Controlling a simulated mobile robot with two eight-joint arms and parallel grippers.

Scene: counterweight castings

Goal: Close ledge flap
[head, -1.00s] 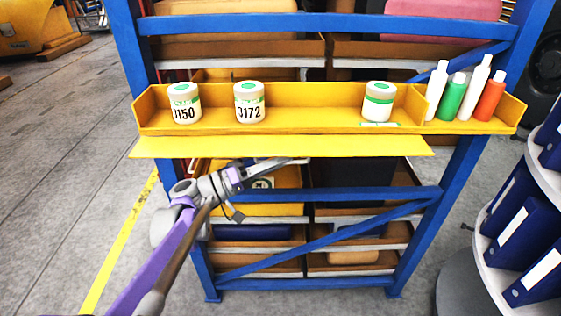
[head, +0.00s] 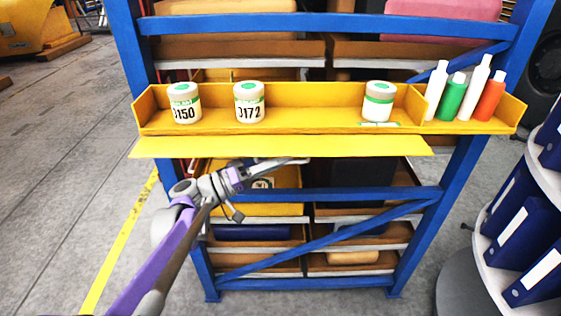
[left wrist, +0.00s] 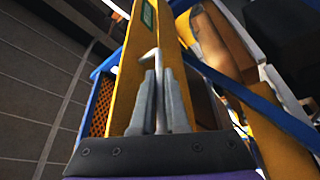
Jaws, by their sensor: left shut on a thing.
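The yellow ledge (head: 315,125) runs across the front of the blue rack. Its yellow flap (head: 280,147) sticks out below the ledge's front edge, lowered and roughly level. My left gripper (head: 290,162) is just under the flap's front edge, near its middle; I cannot tell whether it touches the flap. In the left wrist view its grey fingers (left wrist: 160,100) are shut on a thin, light, bent rod (left wrist: 159,80) that sticks out past the fingertips, with yellow panels beyond. My right gripper is out of view.
Jars (head: 249,102) stand on the ledge, with several bottles (head: 459,95) at its right end. Blue rack braces (head: 330,238) and bins (head: 345,257) lie below. A round shelf with blue binders (head: 515,235) is at the right.

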